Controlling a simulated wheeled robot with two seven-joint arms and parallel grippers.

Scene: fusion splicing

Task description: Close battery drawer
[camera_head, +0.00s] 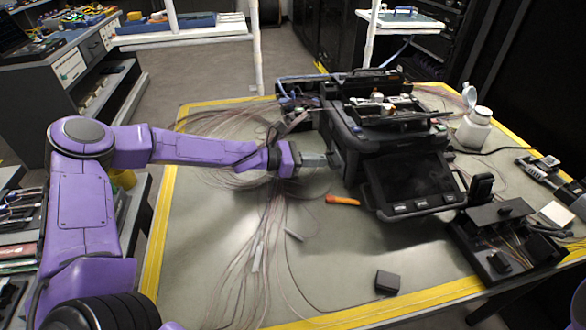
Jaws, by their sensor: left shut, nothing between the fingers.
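The black fusion splicer (385,140) stands on the grey table at the right of centre, with its screen (412,180) tilted at the front. My left gripper (333,159) is shut and empty. Its fingertips are at the splicer's left side, touching or very close to it; I cannot tell which. The battery drawer is not clearly distinguishable on that dark side, and the gripper partly covers the area. My right gripper does not show.
Fibre strands (262,240) lie over the left of the table (340,260). An orange-handled tool (342,200) and a small black block (387,283) lie in front of the splicer. A white bottle (474,128) and a black fibre tool (505,235) stand at the right.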

